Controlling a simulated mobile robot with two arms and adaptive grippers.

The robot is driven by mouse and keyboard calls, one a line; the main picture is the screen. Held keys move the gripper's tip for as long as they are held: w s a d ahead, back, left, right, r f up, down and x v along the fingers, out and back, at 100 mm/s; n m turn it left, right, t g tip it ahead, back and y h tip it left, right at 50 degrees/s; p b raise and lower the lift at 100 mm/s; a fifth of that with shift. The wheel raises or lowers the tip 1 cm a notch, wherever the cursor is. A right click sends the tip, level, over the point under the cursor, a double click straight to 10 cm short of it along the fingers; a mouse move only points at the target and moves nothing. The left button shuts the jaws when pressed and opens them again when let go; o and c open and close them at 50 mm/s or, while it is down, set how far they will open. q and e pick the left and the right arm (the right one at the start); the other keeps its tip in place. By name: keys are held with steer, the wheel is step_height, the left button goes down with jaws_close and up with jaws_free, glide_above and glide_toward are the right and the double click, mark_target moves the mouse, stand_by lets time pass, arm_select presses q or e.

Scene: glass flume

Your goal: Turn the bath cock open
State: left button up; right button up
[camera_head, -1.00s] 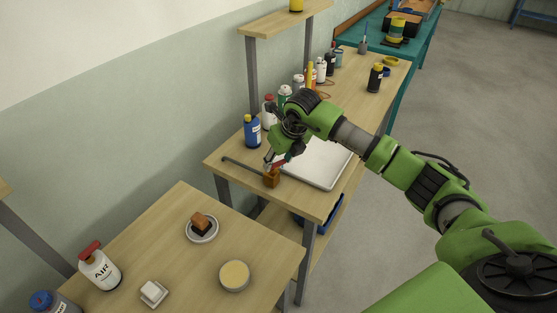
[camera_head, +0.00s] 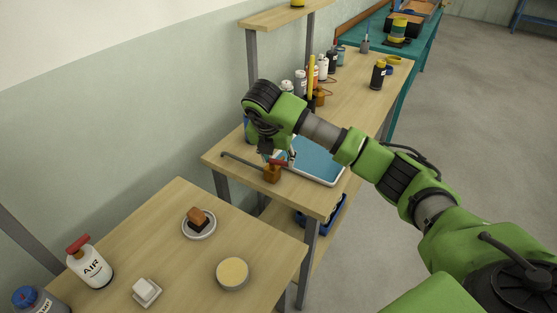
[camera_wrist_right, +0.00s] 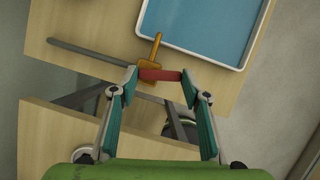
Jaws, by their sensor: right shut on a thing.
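The bath cock has a brass-orange body (camera_head: 272,174) and a red lever (camera_head: 278,162). A grey pipe (camera_head: 240,164) runs from it to the left. In the right wrist view the red lever (camera_wrist_right: 160,75) lies crosswise between my right gripper's fingertips (camera_wrist_right: 161,77), beside the orange body (camera_wrist_right: 150,50). My right gripper (camera_head: 280,156) is shut on the lever. The bath (camera_head: 331,185) is a shallow white-rimmed tray right of the cock, with a blue surface inside. My forearm hides part of it. My left gripper is not in view.
Several bottles stand behind the bath by the wall; a black one (camera_head: 378,74) is farther right. On the near table are an AIR bottle (camera_head: 90,265), a brush on a dish (camera_head: 198,222), a white block (camera_head: 146,291) and a round tin (camera_head: 233,273).

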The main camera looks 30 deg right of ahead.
steer(key=shift+a+m, duration=0.1)
steer(key=shift+m, duration=0.4)
steer(key=o, duration=1.1)
steer(key=shift+r, duration=0.1)
steer(key=v, duration=1.2)
steer(key=shift+w+a, duration=0.2)
